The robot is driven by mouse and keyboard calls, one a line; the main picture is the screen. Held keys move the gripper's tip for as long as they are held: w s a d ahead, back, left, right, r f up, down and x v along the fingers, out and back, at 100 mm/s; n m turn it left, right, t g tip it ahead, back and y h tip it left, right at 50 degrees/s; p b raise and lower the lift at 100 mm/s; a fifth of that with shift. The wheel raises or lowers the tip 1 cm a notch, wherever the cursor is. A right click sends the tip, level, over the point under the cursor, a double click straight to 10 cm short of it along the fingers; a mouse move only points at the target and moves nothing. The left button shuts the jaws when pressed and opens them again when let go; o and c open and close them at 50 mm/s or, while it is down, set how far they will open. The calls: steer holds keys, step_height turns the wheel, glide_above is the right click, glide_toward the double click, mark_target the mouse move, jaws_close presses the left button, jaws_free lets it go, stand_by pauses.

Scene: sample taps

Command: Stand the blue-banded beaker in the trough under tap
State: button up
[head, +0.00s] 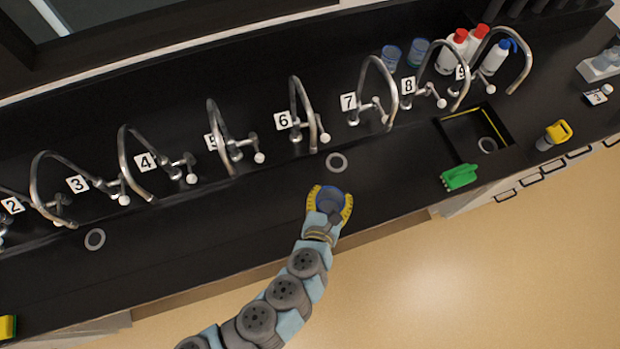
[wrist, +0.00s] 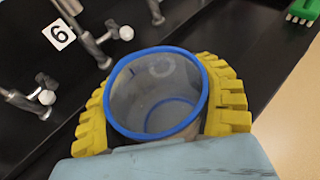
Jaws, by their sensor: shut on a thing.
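The blue-banded beaker (wrist: 190,126) is clear with a blue rim, and in the wrist view I look down into it; it seems empty. My gripper (head: 330,204) is shut on it, with yellow fingers on either side. In the head view the beaker (head: 331,196) is near the front of the black bench, in front of tap 6 (head: 304,110) and tap 7 (head: 378,90). The dark trough (head: 215,205) runs below the row of curved metal taps, with a round grey drain ring (head: 337,162) just beyond the beaker. The beaker's base is hidden, so its height above the surface is unclear.
Several numbered taps line the back, with tap 5 (head: 220,138) left of tap 6. A square sink (head: 460,143), a green brush (head: 459,177) and a yellow-topped item (head: 556,135) are at right. Bottles (head: 452,52) and blue-rimmed beakers (head: 391,57) stand behind. Another drain ring (head: 95,239) is at left.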

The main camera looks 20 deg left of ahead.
steer(key=w+a+f+b, duration=0.3)
steer(key=w+a+f, duration=0.1)
steer(key=w+a+f+b, duration=0.3)
steer(key=w+a+f, duration=0.1)
steer(key=w, duration=0.1)
steer(key=shift+w+a+f+b, duration=0.1)
steer(key=shift+w+f+b, duration=0.1)
steer(key=shift+f+b, duration=0.15)
steer(key=shift+w+a+f, duration=0.2)
steer(key=shift+a+f, duration=0.05)
steer(key=shift+f, duration=1.7)
steer(key=shift+f+b, duration=0.2)
steer(key=shift+b, duration=0.15)
steer(key=o, duration=1.1)
steer(key=shift+r, duration=0.1)
steer(key=shift+o, duration=0.2)
steer(key=shift+r, duration=0.1)
